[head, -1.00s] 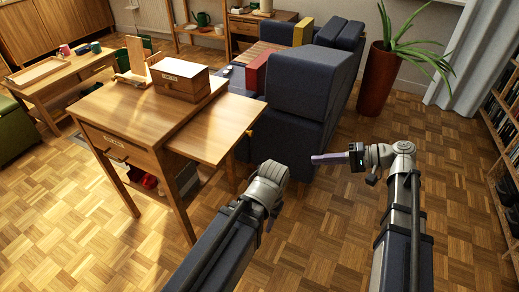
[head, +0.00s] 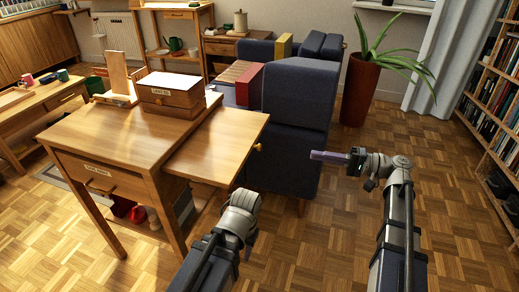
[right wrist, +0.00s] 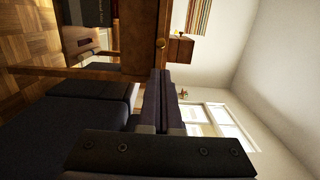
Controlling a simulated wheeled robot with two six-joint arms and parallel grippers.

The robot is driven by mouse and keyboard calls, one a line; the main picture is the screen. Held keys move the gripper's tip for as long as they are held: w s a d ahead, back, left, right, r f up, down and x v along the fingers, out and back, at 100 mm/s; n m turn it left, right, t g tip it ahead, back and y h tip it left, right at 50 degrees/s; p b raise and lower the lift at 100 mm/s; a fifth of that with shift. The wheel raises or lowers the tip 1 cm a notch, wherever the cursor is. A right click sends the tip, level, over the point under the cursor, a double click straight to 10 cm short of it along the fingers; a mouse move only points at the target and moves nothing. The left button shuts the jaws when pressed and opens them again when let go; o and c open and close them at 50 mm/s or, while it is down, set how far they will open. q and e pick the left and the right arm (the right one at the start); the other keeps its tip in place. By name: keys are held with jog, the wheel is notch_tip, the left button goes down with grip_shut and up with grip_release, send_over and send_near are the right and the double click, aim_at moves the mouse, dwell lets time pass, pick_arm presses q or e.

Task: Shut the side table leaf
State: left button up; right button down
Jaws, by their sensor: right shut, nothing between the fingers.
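The wooden side table (head: 100,130) stands at left in the head view. Its leaf (head: 215,140) sticks out from the right side, level with the top, with a small brass knob (head: 258,147) on its outer end. My right gripper (head: 318,156) is shut and empty, to the right of the knob with a gap between. In the right wrist view its fingers (right wrist: 165,76) lie together, pointing toward a brown wooden panel (right wrist: 140,40) with a round knob (right wrist: 161,42). My left arm shows below the leaf; its fingers are hidden.
A labelled wooden box (head: 170,97) stands on the tabletop. A dark blue sofa (head: 295,120) stands close behind the leaf. A potted plant (head: 360,85) and a bookshelf (head: 495,115) are farther right. Parquet floor is open at front right.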

aim_at(209, 132)
jog(key=x, duration=1.4)
jog(key=shift+a, duration=0.1)
jog(key=x, duration=0.6)
jog(key=w+x, duration=0.1)
jog(key=x, duration=1.3)
jog(key=shift+w+f, duration=0.15)
jog(key=shift+w, duration=0.1)
jog(key=shift+w+a, duration=0.1)
jog(key=shift+a, duration=0.15)
